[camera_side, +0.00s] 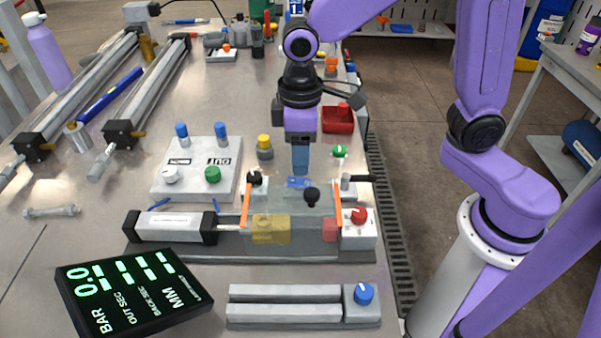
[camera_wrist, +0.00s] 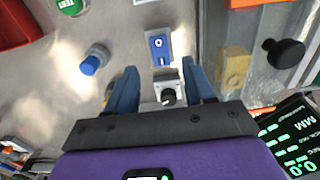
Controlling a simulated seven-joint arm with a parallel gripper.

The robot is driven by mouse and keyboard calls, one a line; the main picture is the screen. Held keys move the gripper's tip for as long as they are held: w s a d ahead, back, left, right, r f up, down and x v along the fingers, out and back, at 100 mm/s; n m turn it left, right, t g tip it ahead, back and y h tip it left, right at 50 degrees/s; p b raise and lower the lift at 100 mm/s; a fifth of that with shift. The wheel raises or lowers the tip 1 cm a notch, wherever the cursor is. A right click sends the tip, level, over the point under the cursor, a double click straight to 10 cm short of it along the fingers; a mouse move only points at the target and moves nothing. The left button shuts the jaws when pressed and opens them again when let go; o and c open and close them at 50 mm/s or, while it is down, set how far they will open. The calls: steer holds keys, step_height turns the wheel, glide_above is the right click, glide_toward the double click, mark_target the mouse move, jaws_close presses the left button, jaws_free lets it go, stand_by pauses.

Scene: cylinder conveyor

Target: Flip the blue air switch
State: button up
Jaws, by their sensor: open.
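The blue air switch (camera_side: 298,183) is a small blue rocker on a pale base, low on the bench behind the clear-fronted cylinder fixture. It also shows in the wrist view (camera_wrist: 159,48), just beyond and between the fingertips. My gripper (camera_side: 300,160) points down above the switch's area, with its blue fingertips apart from it. In the wrist view my gripper (camera_wrist: 159,67) is open and empty, its two blue fingers spread. The exact height above the switch is unclear.
The cylinder fixture (camera_side: 165,228) lies in front, with orange uprights (camera_side: 247,204) and a black ball knob (camera_side: 312,196) close to my gripper. A green button (camera_side: 339,151), a yellow knob (camera_side: 265,142) and a red tray (camera_side: 345,121) stand behind. A blue knob (camera_wrist: 92,62) is left in the wrist view.

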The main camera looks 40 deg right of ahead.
mark_target(301, 181)
steer(key=shift+f, duration=3.1)
